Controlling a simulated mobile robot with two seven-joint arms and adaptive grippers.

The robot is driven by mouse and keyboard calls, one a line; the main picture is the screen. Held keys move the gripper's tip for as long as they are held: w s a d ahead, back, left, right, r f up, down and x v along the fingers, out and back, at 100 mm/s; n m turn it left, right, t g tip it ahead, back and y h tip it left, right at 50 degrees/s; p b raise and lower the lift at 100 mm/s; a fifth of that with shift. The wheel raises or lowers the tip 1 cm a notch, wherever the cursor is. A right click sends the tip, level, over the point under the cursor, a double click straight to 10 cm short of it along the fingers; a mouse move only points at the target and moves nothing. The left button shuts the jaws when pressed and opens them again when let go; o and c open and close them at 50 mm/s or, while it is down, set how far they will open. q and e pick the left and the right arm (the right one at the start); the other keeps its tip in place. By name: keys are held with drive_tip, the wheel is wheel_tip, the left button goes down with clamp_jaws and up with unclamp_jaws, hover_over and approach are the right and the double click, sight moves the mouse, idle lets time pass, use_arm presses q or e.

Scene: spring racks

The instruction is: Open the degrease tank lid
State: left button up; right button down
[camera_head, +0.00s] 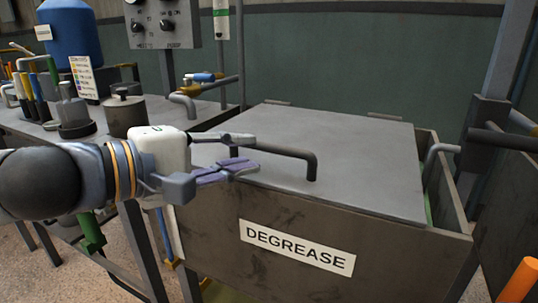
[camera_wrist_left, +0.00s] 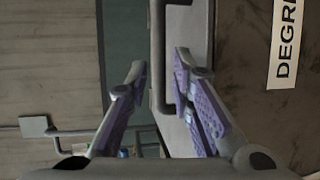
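The degrease tank (camera_head: 210,225) is a brown metal box with a white DEGREASE label (camera_head: 297,248), which also shows sideways in the left wrist view (camera_wrist_left: 284,45). Its flat grey lid (camera_head: 345,140) lies level over most of the top, leaving a gap at the right end. A dark bar handle (camera_head: 312,170) stands up near the lid's front edge. My left gripper (camera_head: 254,152) is at the handle's left part with its fingers apart. In the left wrist view the handle (camera_wrist_left: 157,60) shows between the open fingers (camera_wrist_left: 160,65); contact cannot be told. My right gripper is out of view.
A bench with a grey pot (camera_head: 124,115), a blue tank (camera_head: 72,42) and several tools stands at the left. A control box (camera_head: 162,22) is behind it. A bent grey pipe (camera_head: 436,155) and a dark post (camera_head: 485,135) stand at the tank's right.

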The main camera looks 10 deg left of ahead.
sight(268, 147)
use_arm(q)
drive_tip(key=x, duration=0.7)
drive_tip(key=shift+b, duration=0.3)
clamp_jaws()
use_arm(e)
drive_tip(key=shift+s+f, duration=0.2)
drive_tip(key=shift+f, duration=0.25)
use_arm(q)
drive_tip(key=shift+r, duration=0.15)
